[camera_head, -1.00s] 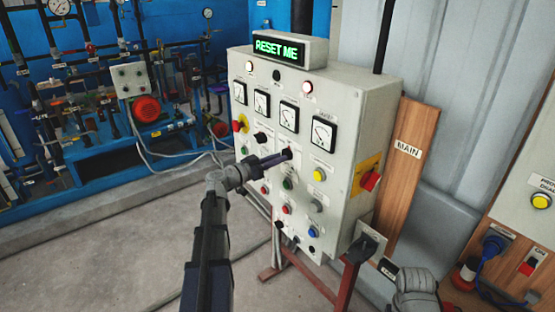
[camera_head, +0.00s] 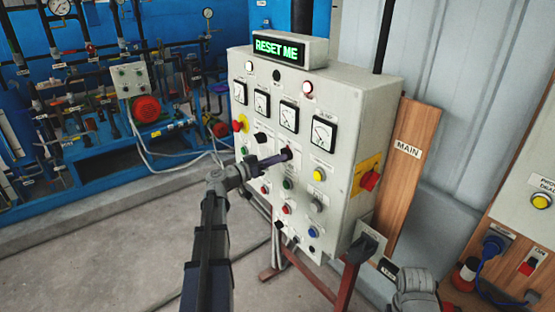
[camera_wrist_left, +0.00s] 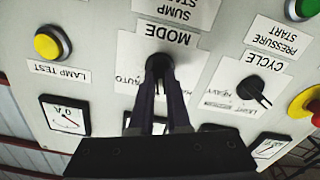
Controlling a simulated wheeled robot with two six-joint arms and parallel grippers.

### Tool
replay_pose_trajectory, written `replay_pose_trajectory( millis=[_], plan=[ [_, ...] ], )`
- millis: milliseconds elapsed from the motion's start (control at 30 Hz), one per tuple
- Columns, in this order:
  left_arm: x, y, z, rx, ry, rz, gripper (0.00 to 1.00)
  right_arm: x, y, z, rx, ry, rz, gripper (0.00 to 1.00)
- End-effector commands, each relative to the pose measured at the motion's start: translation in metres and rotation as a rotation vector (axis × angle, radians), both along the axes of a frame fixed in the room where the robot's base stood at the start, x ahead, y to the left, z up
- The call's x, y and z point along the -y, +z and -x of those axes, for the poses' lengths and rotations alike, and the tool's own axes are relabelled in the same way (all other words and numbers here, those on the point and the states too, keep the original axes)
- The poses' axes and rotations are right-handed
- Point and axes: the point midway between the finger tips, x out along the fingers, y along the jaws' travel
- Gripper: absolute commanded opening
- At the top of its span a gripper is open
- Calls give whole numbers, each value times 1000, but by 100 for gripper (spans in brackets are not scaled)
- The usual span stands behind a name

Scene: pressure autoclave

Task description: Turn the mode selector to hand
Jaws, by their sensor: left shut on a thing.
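The mode selector (camera_wrist_left: 158,62) is a dark knob on the grey control panel (camera_head: 345,110), under a white MODE label (camera_wrist_left: 170,35) that appears upside down in the left wrist view. My left gripper (camera_head: 284,156) reaches the panel face from the left. In the left wrist view my left gripper (camera_wrist_left: 162,80) has its two fingers closed on the knob, one on each side. The word AUTO shows to the left of the knob. The fingers cover the rest of the label and hide the knob's pointer, so its setting cannot be read.
A cycle selector (camera_wrist_left: 250,88) and a yellow lamp test button (camera_wrist_left: 50,43) flank the knob. Dial meters (camera_head: 289,116) sit above it, with several buttons below. A red rotary switch (camera_head: 369,181) projects from the panel's right side. The display (camera_head: 290,48) reads RESET ME.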

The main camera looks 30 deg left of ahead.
Motion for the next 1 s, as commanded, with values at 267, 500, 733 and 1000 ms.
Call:
replay_pose_trajectory(
  millis=[267, 500, 733, 1000],
  plan=[
    [-1, 0, 0, -93, 1, 224, 0, 0, 0, 0, 0, 0, 0, 50],
    [-1, -1, 0, -157, 1, 379, 0, 0, 0, 0, 0, 0, 0, 50],
    [-1, -1, 0, -195, 1, 471, 0, 0, 0, 0, 0, 0, 0, 50],
    [-1, -1, 0, -214, 1, 515, 0, 0, -1, 0, 0, 0, 0, 50]
  ],
)
